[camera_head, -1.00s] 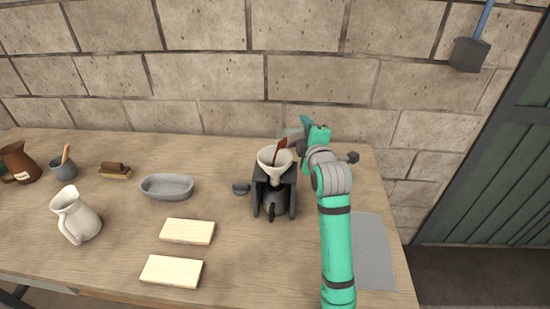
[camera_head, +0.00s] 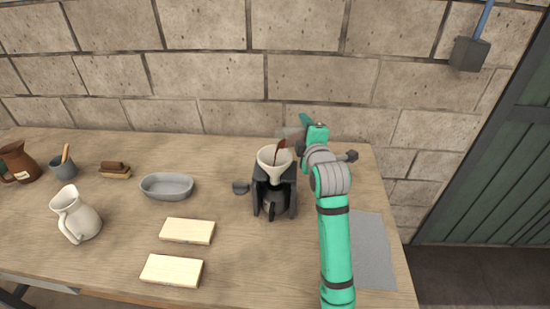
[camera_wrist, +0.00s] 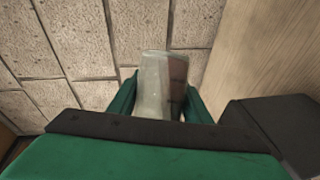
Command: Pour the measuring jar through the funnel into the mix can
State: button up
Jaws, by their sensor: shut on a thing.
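My gripper (camera_head: 306,128) is shut on the clear measuring jar (camera_head: 290,133), which is tilted to the left above the funnel. In the wrist view the jar (camera_wrist: 155,88) sits between the green fingers, with some reddish-brown content along its right side. A reddish-brown stream (camera_head: 281,146) runs from the jar's mouth down into the white funnel (camera_head: 268,160). The funnel sits in a dark stand (camera_head: 291,186). The dark mix can (camera_head: 273,205) is under the funnel inside the stand, partly hidden by it. The can's inside is not visible.
A grey mat (camera_head: 372,250) lies right of my arm. A small dark lid-like piece (camera_head: 240,187) is left of the stand. A grey dish (camera_head: 167,186), two pale blocks (camera_head: 187,231), a white pitcher (camera_head: 76,216), a brush (camera_head: 115,170), a grey cup (camera_head: 63,168) and a brown jug (camera_head: 18,162) stand farther left.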

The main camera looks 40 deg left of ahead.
jog(key=shift+s+r+n+t+p, duration=0.15)
jog(key=shift+r+n+t+p, duration=0.25)
jog(key=shift+r+n+p, duration=0.3)
dwell(2.0)
jog(key=shift+s+a+r, duration=0.1)
jog(key=shift+a+r, duration=0.05)
jog(key=shift+r, duration=0.1)
jog(key=shift+s+r+n+t+y, duration=0.15)
jog(key=shift+r+n+t+y, duration=0.15)
jog(key=shift+r+n, duration=0.5)
dwell(0.8)
